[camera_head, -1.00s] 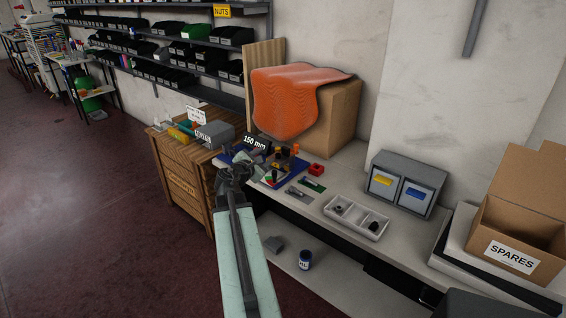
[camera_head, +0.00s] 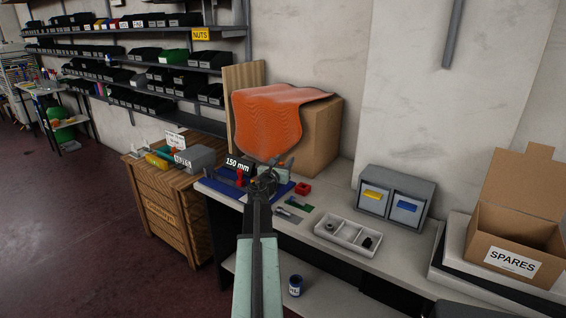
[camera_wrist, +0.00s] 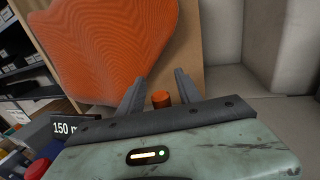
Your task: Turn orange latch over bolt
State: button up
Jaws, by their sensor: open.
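A small orange cylindrical piece (camera_wrist: 160,99), seemingly part of the orange latch, shows between the two fingers of my gripper (camera_wrist: 158,88) in the wrist view. The fingers are apart, one on each side of it, and I cannot tell whether they touch it. In the head view my gripper (camera_head: 268,172) is over the blue fixture plate (camera_head: 217,189) on the bench and hides most of what stands there. The bolt cannot be made out in either view.
A black "150 mm" sign (camera_head: 238,164) and a red part (camera_head: 240,178) are left of my gripper. An orange cloth (camera_head: 268,120) drapes a cardboard box (camera_head: 322,135) behind.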

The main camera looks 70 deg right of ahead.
jog(key=shift+d, duration=0.15)
jog(key=shift+c, duration=0.3)
grip_shut()
jog(key=shift+a, duration=0.2)
jog(key=shift+d, duration=0.15)
jog(key=shift+g, duration=0.3)
jog(key=m+g, duration=0.1)
jog(key=g, duration=0.1)
jog(key=a+m+g+y, duration=0.1)
jog(key=m+g, duration=0.1)
jog(key=g, duration=0.1)
jog(key=a+m+g+y, duration=0.1)
jog(key=m+g, duration=0.1)
jog(key=shift+w+g, duration=0.1)
jog(key=shift+g, duration=0.2)
jog(key=a+m+g+y, duration=0.1)
jog(key=m+g+y, duration=0.1)
jog(key=a+m+g+y, duration=0.1)
jog(key=m+g+y, duration=0.1)
jog(key=g, duration=0.1)
jog(key=w+a+m+g+y, duration=0.1)
jog(key=m+g+y, duration=0.1)
jog(key=m+y, duration=0.1)
jog(key=shift+o, duration=0.3)
grip_release()
